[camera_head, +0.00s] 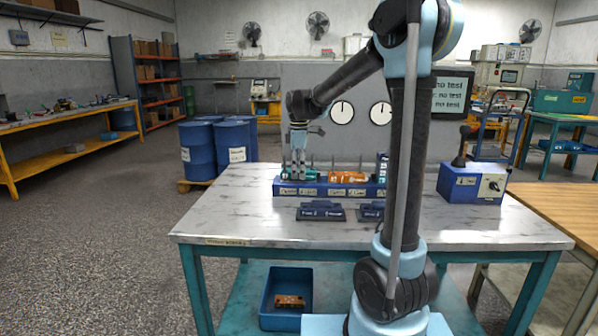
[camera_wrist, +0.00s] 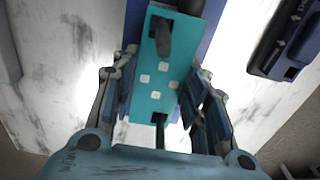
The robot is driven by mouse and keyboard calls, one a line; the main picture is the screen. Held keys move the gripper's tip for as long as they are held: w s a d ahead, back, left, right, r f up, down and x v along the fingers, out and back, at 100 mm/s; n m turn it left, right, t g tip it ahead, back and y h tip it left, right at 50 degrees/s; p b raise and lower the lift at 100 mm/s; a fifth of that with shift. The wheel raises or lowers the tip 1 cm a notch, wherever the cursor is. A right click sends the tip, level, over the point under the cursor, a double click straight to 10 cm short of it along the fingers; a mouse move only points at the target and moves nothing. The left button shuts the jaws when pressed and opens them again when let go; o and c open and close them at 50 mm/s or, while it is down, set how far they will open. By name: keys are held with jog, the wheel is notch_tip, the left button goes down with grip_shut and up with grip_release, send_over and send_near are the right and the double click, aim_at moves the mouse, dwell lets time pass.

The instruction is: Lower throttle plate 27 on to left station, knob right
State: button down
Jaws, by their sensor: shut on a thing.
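My gripper (camera_head: 298,168) points down over the left end of the blue station block (camera_head: 330,189) on the table. In the wrist view its fingers (camera_wrist: 160,100) are shut on a teal plate (camera_wrist: 152,82) with several pale square ports and a dark knob-like part (camera_wrist: 163,42) toward the far end. A dark stud or slot shows at the plate's near end. In the head view the teal plate (camera_head: 305,173) is at or just above the left station, partly hidden by the fingers. I cannot tell if it touches down or read its number.
An orange block (camera_head: 348,176) stands on the station block, with thin upright rods around. Two dark blue holders (camera_head: 320,211) (camera_head: 370,211) lie in front. A blue lever box (camera_head: 472,183) stands at right. A blue bin (camera_head: 270,308) is under the table. The left tabletop is clear.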

jog(key=shift+f, duration=0.45)
dwell(0.3)
jog(key=c, duration=0.8)
grip_release()
jog(key=shift+c, duration=0.2)
